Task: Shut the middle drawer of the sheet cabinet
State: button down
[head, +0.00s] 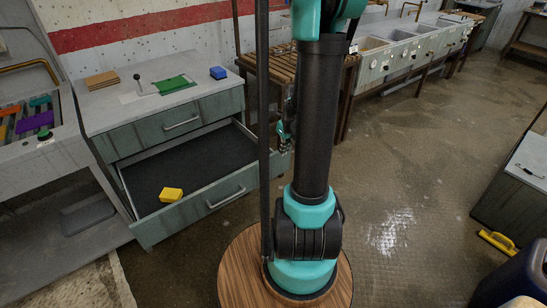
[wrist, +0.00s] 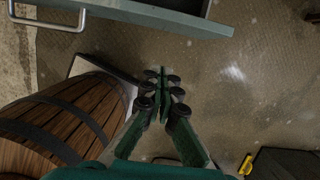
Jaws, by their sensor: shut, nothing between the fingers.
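The grey-green sheet cabinet (head: 135,103) stands at the left in the head view. Its upper drawer (head: 153,133) is shut. The drawer below it, the middle one (head: 190,202), is pulled far out, with a bar handle (head: 226,198) on its front and a dark inside. In the wrist view its front (wrist: 185,14) crosses the top, with the handle (wrist: 48,24) at upper left. My gripper (wrist: 162,92) is shut and empty, below the drawer front in that picture and apart from it. In the head view the gripper is mostly hidden behind my arm, near the drawer's right end.
A yellow block (head: 171,194) lies in the open drawer. A blue block (head: 218,72) and a green cloth-like piece (head: 174,85) lie on the cabinet top. A slatted wooden table (head: 277,68) stands right of the cabinet.

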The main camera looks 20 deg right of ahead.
aim_at(274, 155)
jog(key=shift+w+a+f, duration=0.3)
jog(key=shift+w+f, duration=0.65)
jog(key=shift+f, duration=0.25)
jog(key=shift+w+a+f, duration=0.3)
jog(key=shift+w+f, duration=0.6)
jog(key=shift+f, duration=0.35)
jog(key=shift+w+a+f, duration=0.3)
jog(key=shift+w+f, duration=0.65)
jog(key=shift+f, duration=0.25)
jog(key=shift+w, duration=0.1)
